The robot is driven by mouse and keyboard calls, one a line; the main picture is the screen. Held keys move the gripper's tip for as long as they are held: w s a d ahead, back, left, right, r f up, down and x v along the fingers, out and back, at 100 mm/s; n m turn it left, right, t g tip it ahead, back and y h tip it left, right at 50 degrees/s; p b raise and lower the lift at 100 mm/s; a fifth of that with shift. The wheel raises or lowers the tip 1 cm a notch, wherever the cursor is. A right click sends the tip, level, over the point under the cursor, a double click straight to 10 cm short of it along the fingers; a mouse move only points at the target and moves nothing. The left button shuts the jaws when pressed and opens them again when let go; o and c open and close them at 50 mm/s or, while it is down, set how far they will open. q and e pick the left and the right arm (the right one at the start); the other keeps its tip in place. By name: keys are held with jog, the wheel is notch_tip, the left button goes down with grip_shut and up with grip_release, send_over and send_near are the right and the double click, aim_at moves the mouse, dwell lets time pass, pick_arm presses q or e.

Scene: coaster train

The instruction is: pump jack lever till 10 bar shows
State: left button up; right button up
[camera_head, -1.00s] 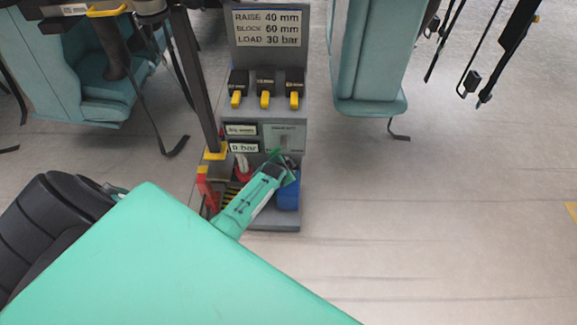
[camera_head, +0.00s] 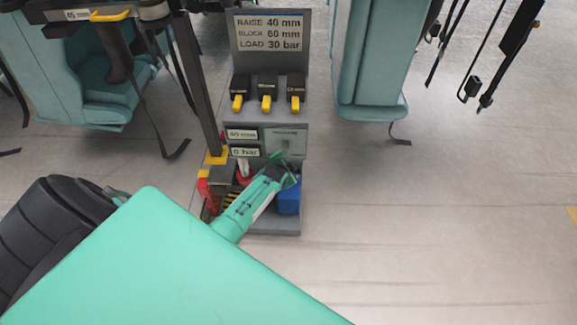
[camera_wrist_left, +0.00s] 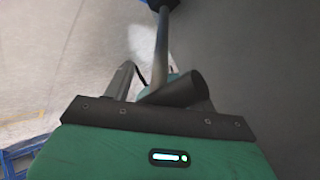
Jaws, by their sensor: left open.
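The stand's lower display (camera_head: 244,152) appears to read 0 bar. A red jack part (camera_head: 207,188) sits low on the stand's left side, partly hidden by my left arm. My left gripper (camera_head: 284,170) is at the front of the stand, below and right of the display. In the left wrist view it is open (camera_wrist_left: 150,88). A grey metal rod (camera_wrist_left: 160,45) runs away from it, and a dark cylinder (camera_wrist_left: 182,92), possibly the lever's grip, lies close at the jaws. I cannot tell whether they touch. My right gripper is out of view.
The grey stand (camera_head: 237,65) carries a sign with RAISE 40 mm, BLOCK 60 mm, LOAD 30 bar and three black-and-yellow blocks (camera_head: 267,88). A blue part (camera_head: 288,202) is at its lower right. Teal seats (camera_head: 368,60) flank it. Floor at right is clear.

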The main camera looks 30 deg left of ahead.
pick_arm(q)
jog(key=shift+s+r+p, duration=0.3)
jog(key=shift+s+r, duration=0.05)
jog(key=shift+s, duration=0.05)
jog(key=s+d+r+p, duration=0.1)
jog(key=s, duration=0.6)
jog(key=s+d+r+p, duration=0.1)
jog(key=s+d+p, duration=0.1)
jog(key=s, duration=0.5)
jog(key=shift+s+r, duration=0.3)
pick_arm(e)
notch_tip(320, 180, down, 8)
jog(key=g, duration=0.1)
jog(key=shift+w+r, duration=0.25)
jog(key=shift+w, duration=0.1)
pick_arm(q)
jog(key=shift+d, duration=0.1)
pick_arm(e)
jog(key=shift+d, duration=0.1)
